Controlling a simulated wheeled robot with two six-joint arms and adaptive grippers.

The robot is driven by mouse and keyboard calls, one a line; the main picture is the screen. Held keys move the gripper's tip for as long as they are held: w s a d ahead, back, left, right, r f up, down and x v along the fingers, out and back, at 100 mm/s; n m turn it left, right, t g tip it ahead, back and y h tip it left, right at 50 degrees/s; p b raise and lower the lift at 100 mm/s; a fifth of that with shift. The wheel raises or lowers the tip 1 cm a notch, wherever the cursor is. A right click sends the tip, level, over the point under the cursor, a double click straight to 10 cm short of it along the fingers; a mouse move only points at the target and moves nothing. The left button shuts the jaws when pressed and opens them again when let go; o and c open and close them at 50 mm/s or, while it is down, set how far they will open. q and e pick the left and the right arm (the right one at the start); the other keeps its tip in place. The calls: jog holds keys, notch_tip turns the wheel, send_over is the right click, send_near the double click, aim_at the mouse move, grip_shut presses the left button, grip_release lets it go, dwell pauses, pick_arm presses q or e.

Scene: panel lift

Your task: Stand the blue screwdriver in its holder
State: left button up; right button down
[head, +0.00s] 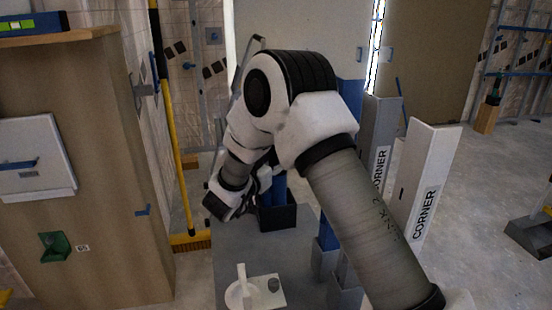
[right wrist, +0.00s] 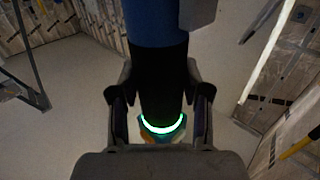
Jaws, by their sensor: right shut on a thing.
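My right arm crosses the head view and bends down at its wrist. My right gripper (right wrist: 160,105) shows in the right wrist view, shut on a thick upright cylinder, blue above and black below, which looks like the blue screwdriver (right wrist: 158,25). A bright green-white ring glows at its lower end. Its tip cannot be made out. In the head view the wrist mostly hides the gripper. Blue upright parts show beside the wrist, above a dark box (head: 280,218); I cannot tell whether this box is the holder, or whether they stand inside it. My left gripper is not in view.
The grey bench top (head: 235,262) bears a white flat piece (head: 262,297) with a handle. Grey stands with blue parts are on its right. White "CORNER" boards (head: 425,190) stand farther right. A wooden cabinet (head: 110,210) and a yellow-handled broom (head: 171,120) are left.

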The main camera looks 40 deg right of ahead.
aim_at(273, 161)
dwell(0.4)
grip_release()
jog(key=shift+f, duration=0.1)
jog(key=shift+a, duration=0.2)
dwell(0.6)
jog(key=shift+p+v, duration=0.3)
jog(key=shift+v, duration=1.05)
jog(key=shift+s, duration=0.1)
